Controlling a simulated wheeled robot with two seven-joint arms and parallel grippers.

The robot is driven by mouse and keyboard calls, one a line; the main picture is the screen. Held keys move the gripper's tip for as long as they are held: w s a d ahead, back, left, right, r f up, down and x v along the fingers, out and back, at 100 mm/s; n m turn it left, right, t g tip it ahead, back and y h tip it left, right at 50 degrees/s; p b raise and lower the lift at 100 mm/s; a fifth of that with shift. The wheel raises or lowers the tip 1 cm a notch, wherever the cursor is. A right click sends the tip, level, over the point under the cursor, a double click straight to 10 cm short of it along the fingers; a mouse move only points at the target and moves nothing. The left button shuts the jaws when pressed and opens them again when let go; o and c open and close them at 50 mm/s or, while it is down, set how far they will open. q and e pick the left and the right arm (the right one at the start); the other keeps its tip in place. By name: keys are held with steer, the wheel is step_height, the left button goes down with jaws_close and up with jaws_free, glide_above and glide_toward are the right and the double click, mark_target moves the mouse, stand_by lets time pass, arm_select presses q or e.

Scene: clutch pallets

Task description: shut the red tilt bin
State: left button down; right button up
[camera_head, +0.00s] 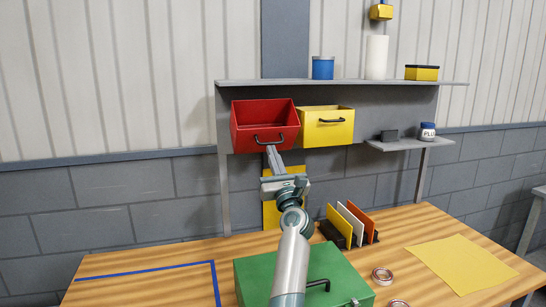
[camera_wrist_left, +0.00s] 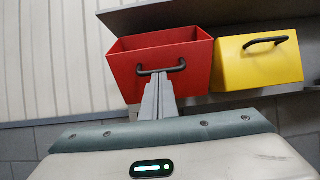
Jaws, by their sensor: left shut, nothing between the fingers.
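The red tilt bin (camera_head: 265,138) hangs under the wall shelf, tipped out so that its open top and inside show. It has a black bar handle on its front. My left gripper (camera_head: 271,149) is shut and empty, its fingertips at the lower front of the red bin, by the handle. In the left wrist view the shut fingers (camera_wrist_left: 158,80) point at the handle of the red bin (camera_wrist_left: 192,68); they look to be at or just under it, and I cannot tell whether they touch. My right gripper is not in view.
A yellow bin (camera_head: 326,129) hangs right beside the red one. The shelf (camera_head: 345,82) above holds a blue jar, a white cylinder and a yellow box. Below, the wooden table (camera_head: 150,259) carries a green case (camera_head: 258,272), a file rack (camera_head: 331,235) and a yellow sheet (camera_head: 462,263).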

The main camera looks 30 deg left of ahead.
mark_target(269, 129)
arm_select(q)
steer(key=shift+w+r, duration=0.1)
steer(key=shift+r, duration=0.4)
steer(key=shift+w+a+r+p, duration=0.1)
steer(key=shift+a+r+p, duration=0.1)
steer(key=shift+r+p, duration=0.35)
steer(key=shift+w+a+r+p, duration=0.15)
steer(key=shift+r+p, duration=0.1)
steer(key=shift+r, duration=0.25)
steer(key=shift+w+a+r+p, duration=0.1)
steer(key=shift+a+r+p, duration=0.1)
steer(key=shift+r, duration=0.25)
steer(key=shift+w+a+r, duration=0.2)
steer(key=shift+r, duration=0.2)
steer(key=shift+w+a+r, duration=0.2)
steer(key=shift+r, duration=0.2)
steer(key=shift+w+a+r+p, duration=0.4)
steer(key=shift+w+a+r, duration=0.15)
steer(key=shift+r, duration=0.2)
steer(key=shift+a, duration=0.1)
